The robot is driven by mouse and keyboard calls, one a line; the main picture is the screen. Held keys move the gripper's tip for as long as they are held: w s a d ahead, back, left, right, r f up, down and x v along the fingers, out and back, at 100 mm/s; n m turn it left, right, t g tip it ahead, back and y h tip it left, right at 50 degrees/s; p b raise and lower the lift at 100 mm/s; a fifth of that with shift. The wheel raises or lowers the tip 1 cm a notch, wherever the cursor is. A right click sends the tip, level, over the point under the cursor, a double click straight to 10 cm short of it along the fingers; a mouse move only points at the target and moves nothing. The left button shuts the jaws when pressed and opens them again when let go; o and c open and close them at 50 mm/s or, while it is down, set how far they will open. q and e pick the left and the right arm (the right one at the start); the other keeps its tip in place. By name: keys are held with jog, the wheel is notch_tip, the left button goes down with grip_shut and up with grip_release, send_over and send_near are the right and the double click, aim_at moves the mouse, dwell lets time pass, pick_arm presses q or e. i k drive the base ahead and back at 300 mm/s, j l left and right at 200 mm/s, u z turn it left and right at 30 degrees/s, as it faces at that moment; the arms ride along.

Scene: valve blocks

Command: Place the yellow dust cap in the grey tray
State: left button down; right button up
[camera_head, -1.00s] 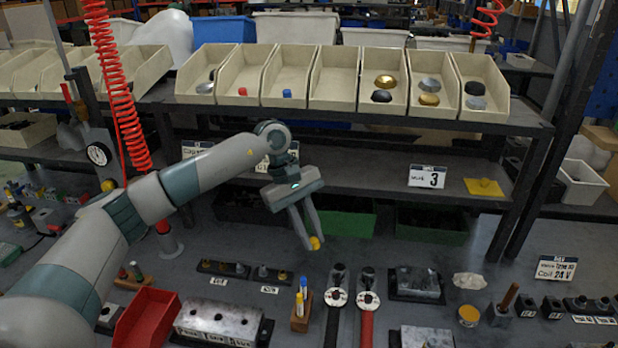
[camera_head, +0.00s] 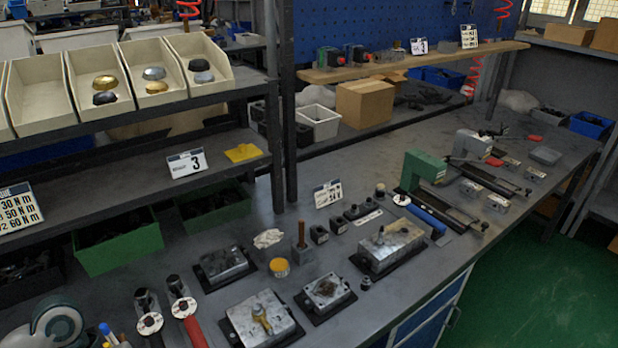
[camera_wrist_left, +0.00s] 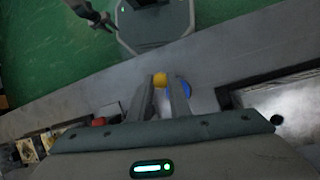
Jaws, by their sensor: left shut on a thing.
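In the left wrist view my left gripper (camera_wrist_left: 162,88) is shut on the small yellow dust cap (camera_wrist_left: 160,79), held at its fingertips above the grey bench. In the head view only a rounded part of my left arm shows at the bottom left; the gripper and cap are out of that frame.
Metal blocks (camera_head: 262,318) on dark bases and a round yellow tin (camera_head: 279,267) stand on the bench. A green clamp-like fixture (camera_head: 424,171) stands farther right. A shelf with cream bins (camera_head: 39,92) rises at the left. Green floor (camera_head: 540,270) lies beyond the bench edge.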

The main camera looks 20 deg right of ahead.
aim_at(541, 160)
jog(key=l, duration=0.45)
jog(key=k+l, duration=0.15)
jog(key=l, duration=0.3)
jog(key=l+u, duration=0.1)
jog(key=l, duration=0.8)
jog(key=l+u, duration=0.15)
jog(key=l, duration=0.75)
jog(key=l+u, duration=0.1)
jog(key=l, duration=0.8)
jog(key=l+u, duration=0.15)
jog(key=l, duration=0.75)
jog(key=l+u, duration=0.1)
jog(key=l, duration=0.8)
jog(key=k+l+u, duration=0.1)
jog(key=l, duration=0.8)
jog(key=l+u, duration=0.15)
jog(key=l, duration=0.75)
jog(key=k+l+u, duration=0.1)
jog(key=l, duration=0.8)
jog(key=i+l+u, duration=0.1)
jog(key=l, duration=1.15)
jog(key=i+l+u, duration=0.1)
jog(key=l, duration=1.15)
